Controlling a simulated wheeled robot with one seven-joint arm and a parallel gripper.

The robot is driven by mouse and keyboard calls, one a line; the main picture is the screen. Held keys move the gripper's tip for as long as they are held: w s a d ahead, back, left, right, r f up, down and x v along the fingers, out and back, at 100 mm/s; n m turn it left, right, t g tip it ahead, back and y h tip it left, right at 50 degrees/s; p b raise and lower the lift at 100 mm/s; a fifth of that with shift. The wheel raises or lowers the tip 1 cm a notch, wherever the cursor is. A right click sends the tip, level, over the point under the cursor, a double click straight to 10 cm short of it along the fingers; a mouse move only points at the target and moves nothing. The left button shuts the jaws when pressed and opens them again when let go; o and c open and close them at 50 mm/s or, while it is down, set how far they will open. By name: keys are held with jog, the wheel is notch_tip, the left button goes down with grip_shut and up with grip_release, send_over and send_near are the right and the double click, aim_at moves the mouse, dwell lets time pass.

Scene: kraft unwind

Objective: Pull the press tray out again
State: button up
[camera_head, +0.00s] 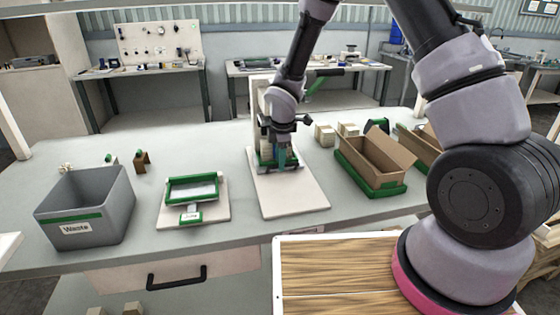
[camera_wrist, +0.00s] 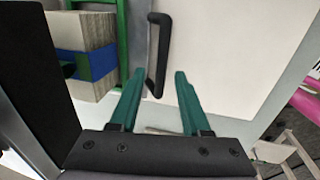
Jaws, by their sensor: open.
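The press (camera_head: 264,105) stands on a white base board (camera_head: 292,196) in the middle of the bench. The press tray shows as a green frame (camera_wrist: 122,42) at the press side in the wrist view, with a black bar handle (camera_wrist: 158,50) beside it. A pale block with a blue band (camera_wrist: 97,34) sits within the green frame. My gripper (camera_wrist: 159,74) is open and empty, its green fingers on either side of the handle's near end in the picture. I cannot tell whether they touch it. In the head view my gripper (camera_head: 281,155) hides most of the tray.
A grey waste bin (camera_head: 103,222) and a green-framed fixture (camera_head: 191,191) stand to the left. A cardboard box in a green tray (camera_head: 372,166) and small pale blocks (camera_head: 325,135) are to the right. The board in front of the press is clear.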

jog(key=shift+f, duration=0.3)
grip_shut()
jog(key=shift+w+r, duration=0.1)
dwell(1.2)
